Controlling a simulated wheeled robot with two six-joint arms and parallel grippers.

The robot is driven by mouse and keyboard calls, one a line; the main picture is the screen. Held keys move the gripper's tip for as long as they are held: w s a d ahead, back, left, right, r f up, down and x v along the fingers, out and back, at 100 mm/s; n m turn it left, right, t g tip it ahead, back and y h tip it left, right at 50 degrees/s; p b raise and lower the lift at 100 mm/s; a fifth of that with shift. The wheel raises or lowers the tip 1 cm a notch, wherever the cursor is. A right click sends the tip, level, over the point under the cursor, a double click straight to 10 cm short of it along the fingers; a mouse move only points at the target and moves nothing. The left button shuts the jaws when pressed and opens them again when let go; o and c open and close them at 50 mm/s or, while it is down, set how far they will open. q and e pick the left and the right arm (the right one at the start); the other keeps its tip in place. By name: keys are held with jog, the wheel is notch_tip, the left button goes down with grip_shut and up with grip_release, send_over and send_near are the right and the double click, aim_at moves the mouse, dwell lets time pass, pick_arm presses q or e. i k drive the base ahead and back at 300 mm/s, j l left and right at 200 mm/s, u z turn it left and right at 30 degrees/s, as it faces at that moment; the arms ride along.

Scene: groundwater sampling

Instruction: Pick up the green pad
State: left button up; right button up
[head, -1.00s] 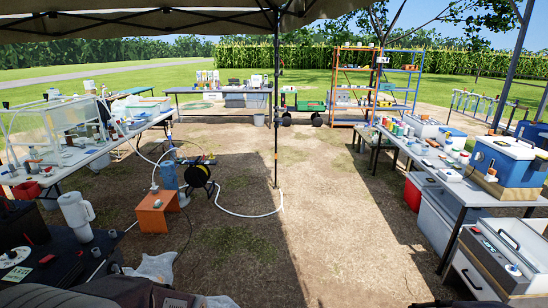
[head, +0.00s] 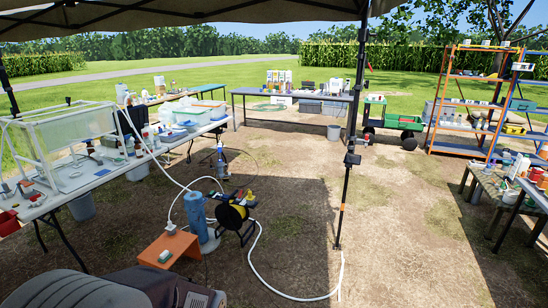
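I cannot make out for certain which thing is the green pad. A small pale item with a greenish tint (head: 165,256) lies on top of the orange box (head: 183,246), near its front edge; it is too small to tell more. A flat green patch (head: 268,107) shows by the far table, and I cannot tell what it is. Neither of my grippers is in the head view.
A blue cylinder (head: 195,215) and a cable reel (head: 232,217) stand beside the orange box. A white hose (head: 285,293) curves over the ground to a canopy post (head: 345,200). A cluttered table (head: 105,175) is at left, orange shelves (head: 465,100) at back right.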

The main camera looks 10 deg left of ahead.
aim_at(166, 255)
jog(key=i+j+u, duration=0.2)
jog(key=i+u, duration=0.75)
jog(key=i+l+u, duration=0.25)
jog(key=i+u, duration=0.2)
jog(key=i, duration=0.15)
jog(key=i+j+z, duration=0.35)
jog(key=i, duration=0.2)
jog(key=i+j+z, duration=0.35)
jog(key=i+j, duration=0.2)
jog(key=i+j+z, duration=0.35)
jog(key=j, duration=0.35)
jog(key=i, duration=0.1)
